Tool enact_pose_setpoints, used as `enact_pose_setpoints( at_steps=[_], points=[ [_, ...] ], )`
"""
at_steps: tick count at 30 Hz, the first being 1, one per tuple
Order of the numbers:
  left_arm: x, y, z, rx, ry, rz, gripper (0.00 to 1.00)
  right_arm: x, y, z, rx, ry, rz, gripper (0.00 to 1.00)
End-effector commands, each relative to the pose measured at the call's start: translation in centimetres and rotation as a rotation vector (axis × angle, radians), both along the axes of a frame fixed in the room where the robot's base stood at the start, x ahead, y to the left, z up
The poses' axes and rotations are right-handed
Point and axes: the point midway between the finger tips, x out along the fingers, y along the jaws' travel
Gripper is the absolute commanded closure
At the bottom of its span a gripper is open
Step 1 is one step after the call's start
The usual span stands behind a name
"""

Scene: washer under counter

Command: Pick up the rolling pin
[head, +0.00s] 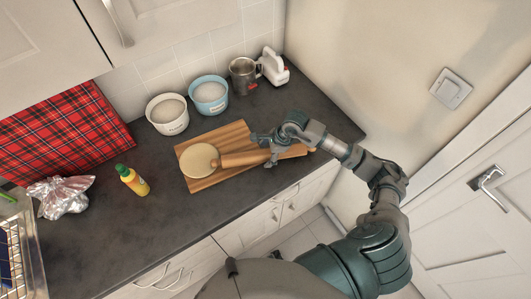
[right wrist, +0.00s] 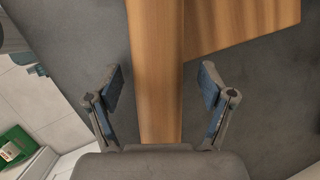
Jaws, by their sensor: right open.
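The wooden rolling pin (head: 238,160) lies across the cutting board (head: 205,140), and its right part reaches past the board toward the wall. My right gripper (head: 262,150) is open above the rolling pin. In the right wrist view, the rolling pin (right wrist: 155,60) runs lengthwise between the two spread fingers of my right gripper (right wrist: 161,85), with gaps on both sides. Part of the rolling pin is hidden behind my gripper in the head view. My left gripper is not in view.
A round of dough (head: 198,161) lies on the board by the pin's left end. A yellow bottle (head: 133,181) stands left. The front counter (head: 160,225) is clear.

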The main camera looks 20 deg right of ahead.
Motion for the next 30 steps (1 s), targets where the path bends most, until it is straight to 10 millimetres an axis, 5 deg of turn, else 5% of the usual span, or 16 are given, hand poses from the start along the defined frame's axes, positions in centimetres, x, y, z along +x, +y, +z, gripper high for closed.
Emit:
enact_pose_setpoints(
  at_steps=[10, 17, 20, 30],
  points=[
    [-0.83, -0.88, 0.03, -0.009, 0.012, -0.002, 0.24, 0.18, 0.6, -0.98, -0.002, 0.0, 0.002, 0.21],
    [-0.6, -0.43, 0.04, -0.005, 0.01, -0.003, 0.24, 0.2, 0.36, -1.03, -0.001, 0.001, 0.001, 0.79],
    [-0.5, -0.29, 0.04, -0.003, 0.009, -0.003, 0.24, 0.24, 0.35, -0.95, 0.001, -0.001, 0.001, 0.9],
    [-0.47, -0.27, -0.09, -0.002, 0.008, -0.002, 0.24, 0.28, 0.34, -0.49, 0.0, -0.003, 0.001, 0.9]
  ],
)
